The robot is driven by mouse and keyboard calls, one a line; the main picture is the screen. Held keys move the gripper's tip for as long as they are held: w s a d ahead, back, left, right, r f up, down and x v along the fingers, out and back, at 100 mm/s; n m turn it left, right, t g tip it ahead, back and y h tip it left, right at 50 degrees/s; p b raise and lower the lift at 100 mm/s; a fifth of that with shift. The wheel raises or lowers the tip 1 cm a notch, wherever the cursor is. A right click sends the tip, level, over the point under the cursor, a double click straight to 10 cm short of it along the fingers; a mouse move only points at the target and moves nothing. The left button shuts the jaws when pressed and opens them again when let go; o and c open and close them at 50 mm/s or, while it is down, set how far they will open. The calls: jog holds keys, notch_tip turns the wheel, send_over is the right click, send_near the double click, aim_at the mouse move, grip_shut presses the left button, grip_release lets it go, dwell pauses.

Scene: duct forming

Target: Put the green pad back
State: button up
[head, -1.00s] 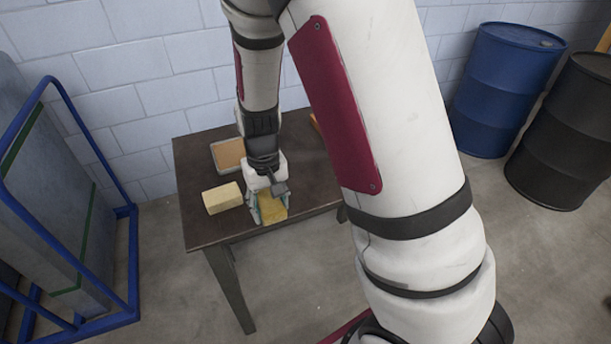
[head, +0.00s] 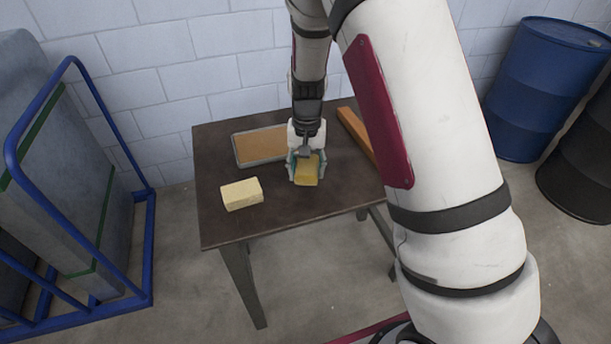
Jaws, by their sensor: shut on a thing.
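My gripper (head: 306,178) is over the middle of the dark table, its fingers pointing down. It is shut on a yellow block (head: 308,172), which shows between the teal-edged fingers. I cannot tell whether the block touches the table. No clearly green pad shows; a green face on the held block could be hidden. A pale yellow block (head: 241,194) lies on the table to the left of my gripper. A shallow grey-rimmed tray with a tan inside (head: 261,145) lies behind and to the left of my gripper.
The dark table (head: 275,218) has free room along its front. An orange-brown bar (head: 354,133) lies at the right, partly behind my arm. A blue rack (head: 147,240) stands left of the table. A blue drum (head: 540,85) and a black drum (head: 582,165) stand at the right.

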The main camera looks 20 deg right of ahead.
jog(key=shift+w+f, duration=0.15)
jog(key=shift+w, duration=0.25)
jog(key=shift+f, duration=1.6)
jog(key=shift+f, duration=0.1)
jog(key=shift+f, duration=0.1)
jog(key=o, duration=1.2)
jog(key=shift+a, duration=0.1)
